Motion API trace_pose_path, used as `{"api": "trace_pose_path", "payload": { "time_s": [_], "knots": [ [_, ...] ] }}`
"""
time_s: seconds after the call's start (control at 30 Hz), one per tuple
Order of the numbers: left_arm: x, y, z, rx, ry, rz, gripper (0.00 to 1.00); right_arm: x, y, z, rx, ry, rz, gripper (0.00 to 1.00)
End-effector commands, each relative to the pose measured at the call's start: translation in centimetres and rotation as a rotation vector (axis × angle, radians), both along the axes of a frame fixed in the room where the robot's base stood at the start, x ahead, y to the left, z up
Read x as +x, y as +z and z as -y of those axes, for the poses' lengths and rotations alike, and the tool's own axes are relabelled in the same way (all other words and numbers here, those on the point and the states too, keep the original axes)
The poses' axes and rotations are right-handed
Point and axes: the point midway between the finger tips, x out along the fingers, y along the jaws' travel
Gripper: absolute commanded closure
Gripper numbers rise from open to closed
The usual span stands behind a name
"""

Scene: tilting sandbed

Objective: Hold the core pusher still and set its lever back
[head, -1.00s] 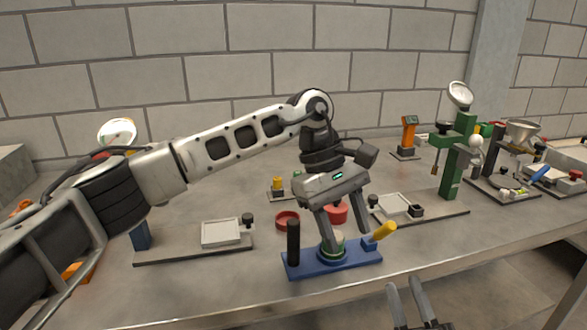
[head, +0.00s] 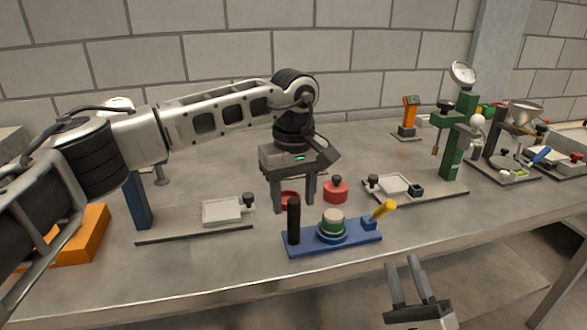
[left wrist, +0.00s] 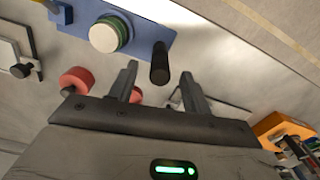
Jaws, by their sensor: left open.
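The core pusher has a blue base (head: 345,240) lying on the bench. A black upright post (head: 293,222) stands at its left end, a green and white core (head: 333,224) in its middle, and a yellow-ended lever (head: 384,210) slants up to the right at its right end. My left gripper (head: 293,208) is open and empty beside the top of the post. In the left wrist view the post (left wrist: 160,62) shows between and just beyond the fingertips of my left gripper (left wrist: 160,70). My right gripper (head: 403,261) is open and empty before the bench's front edge.
Red round pieces (head: 336,190) lie behind the pusher. Plates with pale trays stand left (head: 222,211) and right (head: 394,185). A green stand with a gauge (head: 457,145) is further right. An orange block (head: 85,235) is at left. Bench front right is clear.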

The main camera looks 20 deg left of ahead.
Motion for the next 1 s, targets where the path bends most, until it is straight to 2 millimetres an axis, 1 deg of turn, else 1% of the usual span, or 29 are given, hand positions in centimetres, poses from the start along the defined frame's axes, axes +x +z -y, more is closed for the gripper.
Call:
{"api": "trace_pose_path", "payload": {
  "time_s": [0.03,0.1,0.2,0.33,0.5,0.77,0.87,0.9,0.93,0.97,1.0],
  "knots": [
    [-0.1,-1.2,0.0,0.002,0.000,-0.003,0.51,0.0,0.0,0.0,0.000,0.000,0.000,0.64],
    [-0.1,-2.5,0.0,0.002,0.001,-0.004,0.51,0.0,0.0,0.0,0.000,0.000,0.000,0.64],
    [-0.1,-4.0,0.0,0.000,0.001,-0.003,0.51,0.0,0.0,0.0,0.000,0.000,0.000,0.64],
    [0.0,-5.4,0.0,0.000,0.001,-0.001,0.51,0.0,0.0,0.0,0.000,0.000,0.000,0.64],
    [0.0,-6.3,0.0,0.000,0.000,0.000,0.51,0.0,0.0,0.0,0.000,0.000,0.000,0.64],
    [0.0,-6.4,0.0,0.000,0.000,0.000,0.51,0.0,0.0,0.0,0.000,0.000,0.000,0.64],
    [0.0,-6.3,0.0,0.000,0.000,0.000,0.76,0.0,0.0,0.0,0.000,0.000,0.000,0.64],
    [0.0,-6.3,0.0,0.000,0.000,0.000,0.87,0.0,0.0,0.0,0.000,0.000,0.000,0.64],
    [0.0,-6.3,0.0,0.000,0.001,0.000,0.96,0.0,0.0,0.0,0.000,0.000,0.000,0.64],
    [0.0,-6.3,0.0,0.000,0.001,0.000,1.00,0.0,0.0,0.0,0.000,0.000,0.000,0.64],
    [0.0,-6.3,0.0,0.000,0.001,0.000,1.00,0.0,0.0,0.0,0.000,0.000,0.000,0.64]
  ]
}}
